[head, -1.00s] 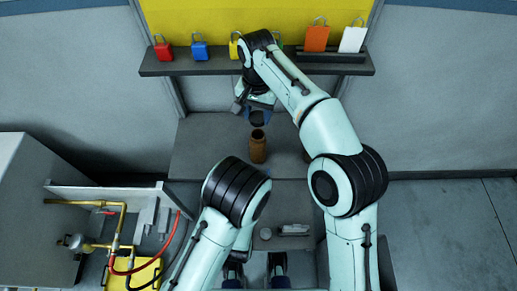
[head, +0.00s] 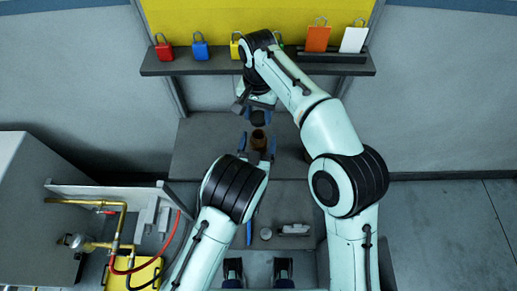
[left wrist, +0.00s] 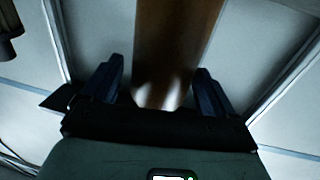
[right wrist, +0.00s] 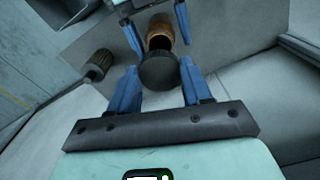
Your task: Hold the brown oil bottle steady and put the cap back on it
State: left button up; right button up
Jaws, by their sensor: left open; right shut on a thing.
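The brown oil bottle (head: 258,134) stands upright on the grey bench, its open mouth showing in the right wrist view (right wrist: 160,30). My left gripper (head: 257,146) is open, with a blue finger on each side of the bottle. In the left wrist view the brown body (left wrist: 172,55) shows between the parted fingers, with gaps on both sides. My right gripper (right wrist: 155,85) is shut on the black cap (right wrist: 159,70). It holds the cap (head: 259,118) near the bottle's mouth and apart from it. The bottle's lower part is hidden in the head view.
A second dark brown container (right wrist: 98,65) stands on the bench, partly behind my right arm in the head view. A shelf (head: 210,67) with several coloured padlocks is at the back. A small round item (head: 265,234) and a pale item (head: 294,229) lie in front.

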pick_arm(q)
jog(key=c, duration=1.5)
pick_arm(e)
send_over(258, 135)
jog(key=shift+w+f, duration=0.15)
jog(key=shift+f, duration=2.35)
jog(key=shift+f, duration=0.9)
jog(key=shift+f, duration=0.6)
